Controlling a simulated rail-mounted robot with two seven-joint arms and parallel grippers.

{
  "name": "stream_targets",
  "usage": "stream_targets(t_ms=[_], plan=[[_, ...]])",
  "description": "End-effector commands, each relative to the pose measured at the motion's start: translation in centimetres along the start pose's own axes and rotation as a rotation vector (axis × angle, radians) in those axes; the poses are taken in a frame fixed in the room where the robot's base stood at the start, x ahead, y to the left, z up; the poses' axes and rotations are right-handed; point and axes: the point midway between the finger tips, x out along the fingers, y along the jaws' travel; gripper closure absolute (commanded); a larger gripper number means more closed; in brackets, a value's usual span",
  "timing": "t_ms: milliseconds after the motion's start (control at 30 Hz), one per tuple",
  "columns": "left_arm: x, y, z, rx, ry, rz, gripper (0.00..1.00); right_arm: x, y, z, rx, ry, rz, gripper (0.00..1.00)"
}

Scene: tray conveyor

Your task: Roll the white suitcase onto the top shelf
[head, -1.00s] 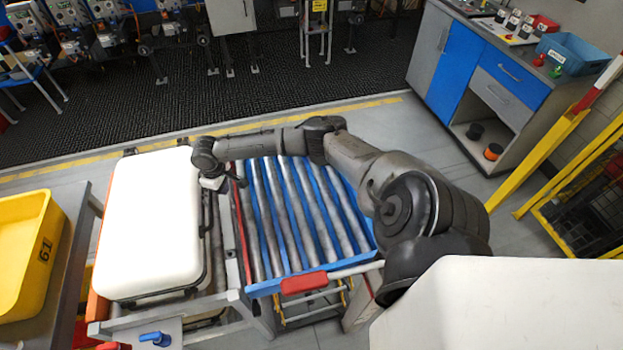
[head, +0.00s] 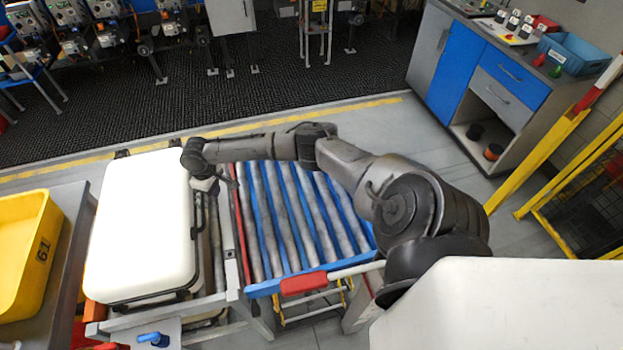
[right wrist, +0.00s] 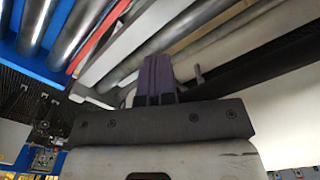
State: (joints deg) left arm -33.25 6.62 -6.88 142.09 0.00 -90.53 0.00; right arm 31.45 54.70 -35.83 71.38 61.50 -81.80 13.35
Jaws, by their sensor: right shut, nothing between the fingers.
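The white suitcase (head: 140,225) lies flat on a grey metal frame (head: 205,308) left of the blue roller section (head: 290,210). Its dark handle side faces right. My right gripper (head: 224,184) is at the suitcase's upper right edge, over the gap between the suitcase and the rollers. Whether it touches the suitcase is hard to tell. In the right wrist view, its fingers (right wrist: 156,78) are together with nothing between them. I cannot make out which surface is the top shelf. My left gripper is not in view.
A yellow tray (head: 22,255) marked 61 sits on a grey table (head: 65,270) close to the suitcase's left side. A red handle (head: 303,283) is at the roller section's front. The blue rollers are empty under my right arm. A cabinet (head: 480,75) stands at upper right.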

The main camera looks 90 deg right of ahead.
Motion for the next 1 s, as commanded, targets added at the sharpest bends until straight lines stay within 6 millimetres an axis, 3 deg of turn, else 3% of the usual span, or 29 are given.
stream_targets(t_ms=[1000], plan=[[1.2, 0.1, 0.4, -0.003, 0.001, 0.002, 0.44, 0.0, -2.1, -3.5, -0.001, 0.003, -0.003, 1.0]])
